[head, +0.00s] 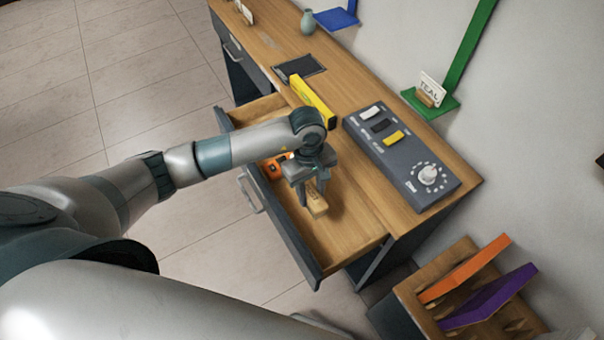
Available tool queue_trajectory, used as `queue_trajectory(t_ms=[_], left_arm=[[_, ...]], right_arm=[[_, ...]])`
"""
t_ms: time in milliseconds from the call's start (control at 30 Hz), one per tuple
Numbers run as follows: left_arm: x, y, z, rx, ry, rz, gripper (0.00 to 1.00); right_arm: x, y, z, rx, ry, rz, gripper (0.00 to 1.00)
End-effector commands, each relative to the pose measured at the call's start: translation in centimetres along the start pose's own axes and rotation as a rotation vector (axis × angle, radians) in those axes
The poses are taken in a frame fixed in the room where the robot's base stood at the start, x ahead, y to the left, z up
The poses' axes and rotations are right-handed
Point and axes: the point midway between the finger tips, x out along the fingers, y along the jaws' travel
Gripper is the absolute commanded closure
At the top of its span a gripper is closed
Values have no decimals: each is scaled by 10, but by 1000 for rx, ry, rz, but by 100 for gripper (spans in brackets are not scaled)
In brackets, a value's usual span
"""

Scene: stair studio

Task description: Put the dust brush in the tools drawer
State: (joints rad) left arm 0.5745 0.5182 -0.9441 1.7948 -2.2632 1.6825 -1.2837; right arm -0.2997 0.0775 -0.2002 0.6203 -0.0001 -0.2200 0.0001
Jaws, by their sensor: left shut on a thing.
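The tools drawer (345,240) is pulled out from the wooden desk, with its dark front to the left and its wooden floor showing. My left gripper (312,193) points down over the drawer and is shut on the dust brush (317,207). Only a pale wooden part of the brush shows below the fingers; the rest is hidden by the gripper. I cannot tell whether the brush touches the drawer floor. My right gripper is not in view.
An orange and black tool (274,168) lies in the drawer, partly behind my left arm. On the desktop are a yellow level (312,101) and a grey switch box (437,196). A wooden rack (412,297) with orange and purple boards stands at the lower right.

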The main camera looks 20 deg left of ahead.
Motion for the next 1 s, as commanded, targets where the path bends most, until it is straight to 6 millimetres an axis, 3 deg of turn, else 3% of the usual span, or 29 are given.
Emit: queue_trajectory(t_ms=[267,700,1000], left_arm=[[3,0,0,0,-1,-1,84],[55,1,-6,-1,-2,0,84],[58,1,-7,0,0,1,84]], right_arm=[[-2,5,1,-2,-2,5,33],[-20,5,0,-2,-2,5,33],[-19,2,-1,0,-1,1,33]])
